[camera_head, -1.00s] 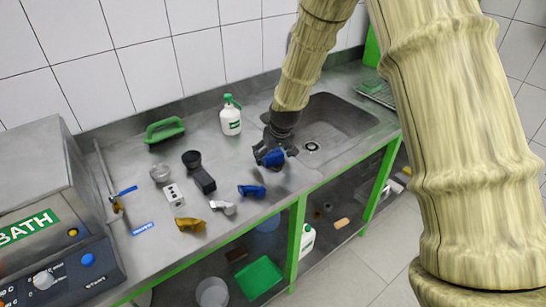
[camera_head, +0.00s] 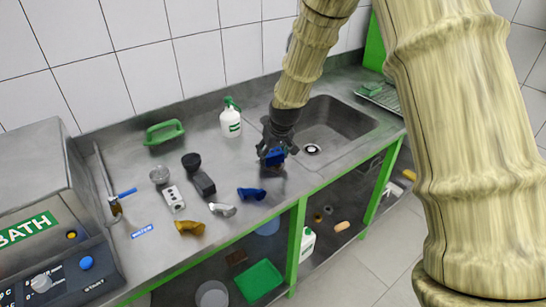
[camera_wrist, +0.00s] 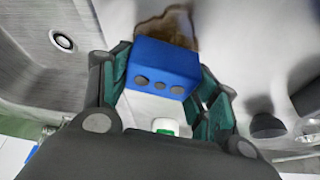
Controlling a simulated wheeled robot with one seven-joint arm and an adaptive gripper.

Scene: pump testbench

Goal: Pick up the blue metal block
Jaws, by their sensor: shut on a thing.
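The blue metal block (camera_wrist: 162,68) has a row of round holes in its near face. It sits between the fingers of my gripper (camera_wrist: 160,82) in the wrist view, with a finger against each side. In the head view, my gripper (camera_head: 272,150) is over the counter just left of the sink, shut on the block (camera_head: 275,157), which is partly covered by the fingers. How far the block is above the counter is hard to tell.
A blue angled part (camera_head: 251,193), a silver part (camera_head: 222,209) and a yellow part (camera_head: 189,228) lie on the counter to the left. A white bottle (camera_head: 230,121) stands behind. The sink (camera_head: 335,122) is on the right, the bath unit (camera_head: 45,215) far left.

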